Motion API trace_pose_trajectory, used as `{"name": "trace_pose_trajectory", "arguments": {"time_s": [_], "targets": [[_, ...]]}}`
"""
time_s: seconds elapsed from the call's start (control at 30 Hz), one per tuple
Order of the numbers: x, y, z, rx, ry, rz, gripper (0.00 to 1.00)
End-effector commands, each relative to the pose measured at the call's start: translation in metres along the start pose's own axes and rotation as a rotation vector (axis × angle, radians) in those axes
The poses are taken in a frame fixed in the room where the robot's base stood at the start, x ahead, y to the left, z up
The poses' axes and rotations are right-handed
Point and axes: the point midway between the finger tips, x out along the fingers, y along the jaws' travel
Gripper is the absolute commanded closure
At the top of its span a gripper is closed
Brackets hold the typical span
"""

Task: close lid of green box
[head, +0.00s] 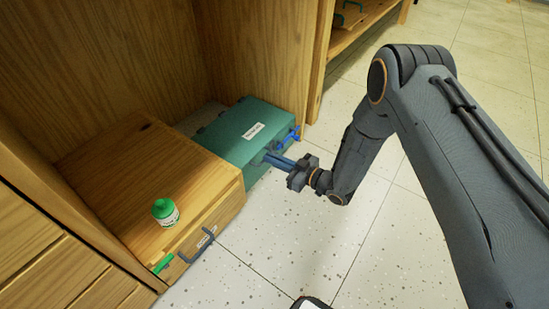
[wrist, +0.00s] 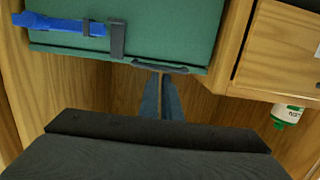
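The green box (head: 240,128) stands on the floor inside the wooden cubby, with a white label on its flat top. The lid looks down, but whether it is fully shut I cannot tell. In the wrist view the green box (wrist: 160,25) fills the top, with a dark handle (wrist: 172,68) along its edge and a blue clip or marker (wrist: 62,24) beside it. My gripper (head: 268,157) is at the box's front edge. In the wrist view its fingertips (wrist: 160,76) are close together, just at the handle. They appear shut; contact with the handle is unclear.
A wooden box (head: 140,180) stands left of the green one, with a handle and a green marker on its front. A green-capped white bottle (head: 165,212) stands on it. A wooden upright (head: 319,60) rises at the right. The tiled floor (head: 290,240) in front is mostly open.

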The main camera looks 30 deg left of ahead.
Motion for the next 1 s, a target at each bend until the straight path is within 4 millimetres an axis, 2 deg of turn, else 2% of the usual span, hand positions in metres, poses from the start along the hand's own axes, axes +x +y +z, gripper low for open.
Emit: {"name": "trace_pose_trajectory", "arguments": {"time_s": [0.03, 0.23, 0.37, 0.57, 0.8, 1.0], "targets": [[-0.001, -0.004, 0.013, 0.01, -0.026, -0.001, 1.0], [-0.004, -0.005, 0.007, 0.01, -0.024, 0.0, 1.0], [-0.008, -0.004, -0.009, 0.009, -0.019, 0.001, 1.0], [-0.017, -0.001, -0.043, 0.001, -0.003, 0.004, 1.0], [-0.071, 0.0, -0.037, 0.004, -0.001, 0.006, 1.0], [-0.101, 0.0, -0.034, 0.001, 0.0, 0.003, 1.0]]}}
